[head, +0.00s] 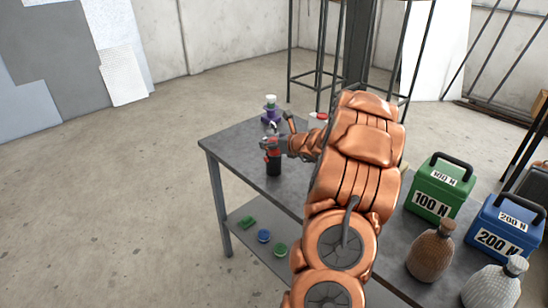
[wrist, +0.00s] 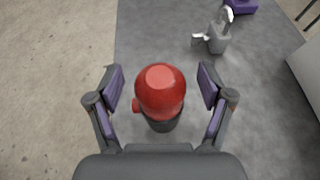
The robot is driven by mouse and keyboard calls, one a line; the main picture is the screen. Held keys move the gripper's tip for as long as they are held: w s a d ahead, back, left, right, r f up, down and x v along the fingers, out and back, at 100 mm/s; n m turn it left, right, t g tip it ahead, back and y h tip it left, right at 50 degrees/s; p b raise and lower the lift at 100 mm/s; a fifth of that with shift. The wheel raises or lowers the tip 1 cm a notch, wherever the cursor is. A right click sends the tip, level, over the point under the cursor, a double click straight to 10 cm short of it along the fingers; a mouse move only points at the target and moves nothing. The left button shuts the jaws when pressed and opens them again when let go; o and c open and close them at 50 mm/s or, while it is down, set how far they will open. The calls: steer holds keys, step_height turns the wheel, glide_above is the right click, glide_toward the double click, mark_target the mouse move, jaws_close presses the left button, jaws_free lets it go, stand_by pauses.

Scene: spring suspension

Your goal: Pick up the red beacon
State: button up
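The red beacon (wrist: 160,92) has a rounded red top and a dark base (wrist: 164,124). It stands upright on the grey table (head: 230,138), and in the head view the beacon (head: 273,160) is near the table's left part. My gripper (wrist: 160,88) is open, with one finger on each side of the beacon and a visible gap on both sides. In the head view my gripper (head: 271,145) is at the beacon and partly covers its top. My copper arm hides the middle of the table.
A grey hook-like metal piece (wrist: 217,38) and a purple-based item (head: 270,110) stand beyond the beacon. A green 100 N box (head: 433,200), a blue 200 N box (head: 505,230) and two bottles (head: 430,252) (head: 493,288) stand at right. Small items lie on the lower shelf (head: 240,215).

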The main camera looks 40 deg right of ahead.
jaws_close()
stand_by(0.5)
steer(key=shift+r, duration=0.15)
